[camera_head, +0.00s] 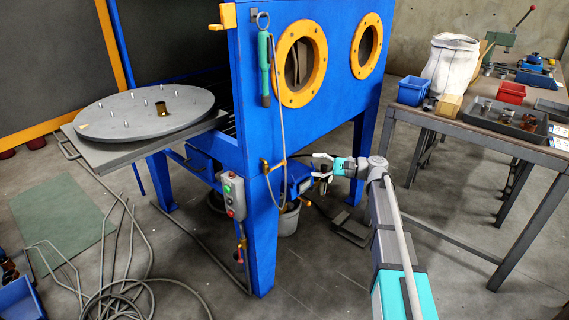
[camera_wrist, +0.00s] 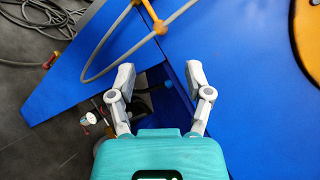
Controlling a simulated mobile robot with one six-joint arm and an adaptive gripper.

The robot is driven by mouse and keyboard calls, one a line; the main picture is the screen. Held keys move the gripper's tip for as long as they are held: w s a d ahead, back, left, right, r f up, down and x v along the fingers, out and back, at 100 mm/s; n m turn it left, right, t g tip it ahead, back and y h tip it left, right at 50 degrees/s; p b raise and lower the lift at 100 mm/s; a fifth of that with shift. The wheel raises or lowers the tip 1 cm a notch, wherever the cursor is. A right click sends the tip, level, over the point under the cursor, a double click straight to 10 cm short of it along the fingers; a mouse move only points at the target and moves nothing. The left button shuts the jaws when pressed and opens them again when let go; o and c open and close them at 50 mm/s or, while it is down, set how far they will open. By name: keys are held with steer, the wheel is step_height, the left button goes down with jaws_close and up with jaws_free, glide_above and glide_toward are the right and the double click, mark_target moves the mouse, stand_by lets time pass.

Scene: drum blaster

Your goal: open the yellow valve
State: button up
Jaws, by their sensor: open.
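The yellow valve (camera_head: 266,166) is a small yellow fitting on the front corner post of the blue cabinet, where a thin grey hose comes down. In the wrist view, a yellow fitting (camera_wrist: 160,27) on the grey hose, apparently the same valve, shows at top centre, beyond my fingertips. My gripper (camera_head: 318,166) is open and empty, to the right of the valve at a similar height in the head view. In the wrist view its two fingers (camera_wrist: 160,75) are spread with only blue panel and a dark gap between them. Neither finger touches the valve.
The blue cabinet (camera_head: 262,225) has a control box (camera_head: 233,195) left of the valve. A green-handled blaster (camera_head: 265,68) hangs above on the hose. A grey bucket (camera_head: 287,220) stands below. A workbench (camera_head: 480,135) stands to the right. Loose hoses (camera_head: 130,290) lie at lower left.

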mark_target(284, 160)
steer(key=a, duration=1)
steer(key=shift+w+a, duration=0.4)
